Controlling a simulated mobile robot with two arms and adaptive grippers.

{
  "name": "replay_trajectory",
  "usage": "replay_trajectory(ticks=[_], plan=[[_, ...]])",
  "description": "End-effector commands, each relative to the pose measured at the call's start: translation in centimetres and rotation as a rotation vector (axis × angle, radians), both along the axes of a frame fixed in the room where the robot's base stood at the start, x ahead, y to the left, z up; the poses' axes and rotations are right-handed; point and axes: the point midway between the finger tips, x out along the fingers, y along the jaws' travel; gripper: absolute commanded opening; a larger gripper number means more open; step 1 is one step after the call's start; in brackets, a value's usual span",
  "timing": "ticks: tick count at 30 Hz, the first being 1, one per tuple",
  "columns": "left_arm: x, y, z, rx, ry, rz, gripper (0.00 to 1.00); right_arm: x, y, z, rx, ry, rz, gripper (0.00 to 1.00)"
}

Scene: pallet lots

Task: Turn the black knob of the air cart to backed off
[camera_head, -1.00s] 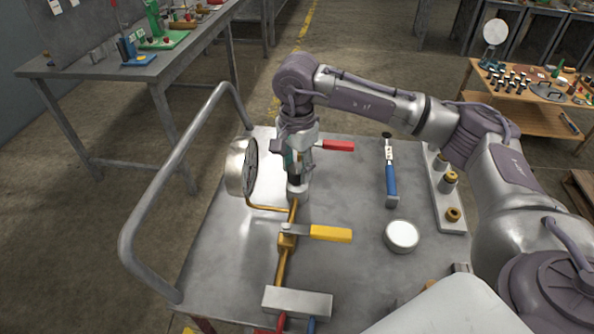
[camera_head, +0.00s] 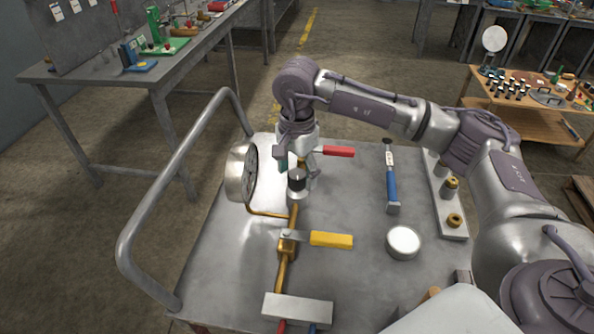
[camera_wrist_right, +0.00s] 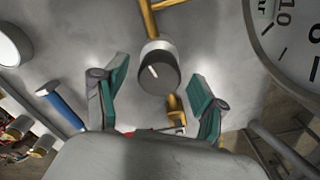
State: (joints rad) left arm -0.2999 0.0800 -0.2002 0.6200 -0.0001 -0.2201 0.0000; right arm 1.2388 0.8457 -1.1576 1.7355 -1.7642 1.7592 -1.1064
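The black knob (camera_head: 297,181) sits on top of a silver regulator body on the brass pipe of the air cart (camera_head: 345,290). In the right wrist view the knob (camera_wrist_right: 160,75) shows a white pointer mark toward its upper left. My right gripper (camera_head: 298,166) is just above and behind the knob. In the right wrist view its two green-padded fingers (camera_wrist_right: 157,86) stand wide apart, one on each side of the knob, with clear gaps and nothing held. My left gripper is not in view.
A round gauge (camera_head: 242,172) stands close left of the knob. A red-handled valve (camera_head: 338,152) lies behind it and a yellow-handled valve (camera_head: 330,240) in front. A blue-handled tool (camera_head: 391,180) and a white round tin (camera_head: 403,242) lie to the right. A grey rail (camera_head: 165,180) borders the left.

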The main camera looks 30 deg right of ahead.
Motion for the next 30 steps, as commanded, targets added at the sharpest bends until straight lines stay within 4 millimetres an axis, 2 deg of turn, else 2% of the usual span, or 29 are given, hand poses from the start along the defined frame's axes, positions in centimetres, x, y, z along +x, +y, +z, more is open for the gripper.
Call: replay_trajectory(ticks=[8,11,21,25,30], plan=[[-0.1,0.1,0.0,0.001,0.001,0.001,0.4,0.0,0.0,0.5,-0.001,0.001,0.0,0.7],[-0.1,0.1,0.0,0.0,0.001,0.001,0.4,0.1,0.0,2.0,0.001,-0.002,0.0,0.7],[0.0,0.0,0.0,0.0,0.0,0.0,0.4,0.1,0.0,9.0,0.0,-0.002,0.0,0.7],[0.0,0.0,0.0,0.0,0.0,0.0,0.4,0.1,0.0,10.9,0.001,-0.002,0.0,0.7],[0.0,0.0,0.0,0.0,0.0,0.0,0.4,0.0,0.0,11.9,0.0,0.001,0.001,0.7]])
